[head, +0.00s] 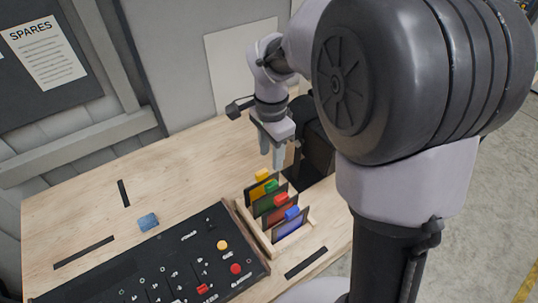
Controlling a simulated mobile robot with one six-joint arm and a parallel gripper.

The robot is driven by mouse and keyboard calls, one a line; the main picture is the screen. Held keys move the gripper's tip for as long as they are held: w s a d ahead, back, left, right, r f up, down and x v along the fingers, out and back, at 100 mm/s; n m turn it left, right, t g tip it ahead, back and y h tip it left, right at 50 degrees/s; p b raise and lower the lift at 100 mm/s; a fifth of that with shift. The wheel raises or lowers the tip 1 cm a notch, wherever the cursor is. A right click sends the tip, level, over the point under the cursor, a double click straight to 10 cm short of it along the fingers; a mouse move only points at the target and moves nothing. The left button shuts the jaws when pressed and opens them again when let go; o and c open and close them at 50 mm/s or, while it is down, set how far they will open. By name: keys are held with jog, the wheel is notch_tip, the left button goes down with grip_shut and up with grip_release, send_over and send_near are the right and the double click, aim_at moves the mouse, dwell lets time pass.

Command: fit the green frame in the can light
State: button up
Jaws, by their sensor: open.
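The green frame (271,188) stands upright in a light wooden rack (242,222), between a yellow frame (262,178) and a red frame (280,200). A blue frame (291,216) stands at the near end. Each frame has a coloured tab on top and a dark border. My gripper (272,162) points down above and behind the yellow end of the rack, open and empty, apart from the frames. A dark bulky thing (318,150) stands right of my gripper, partly hidden by my arm; I cannot tell whether it is the can light.
A black control panel (150,262) with knobs and buttons lies left of the rack. The bench's back left is mostly clear. A grey wall stands behind.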

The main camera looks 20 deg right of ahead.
aim_at(271, 183)
notch_tip(271, 183, down, 17)
jog(key=b, duration=0.3)
jog(key=shift+w+d+r+b, duration=0.1)
jog(key=shift+b, duration=0.2)
grip_shut()
jog(key=c, duration=0.8)
grip_release()
grip_shut()
jog(key=shift+r+p, duration=2)
jog(key=shift+r, duration=1.15)
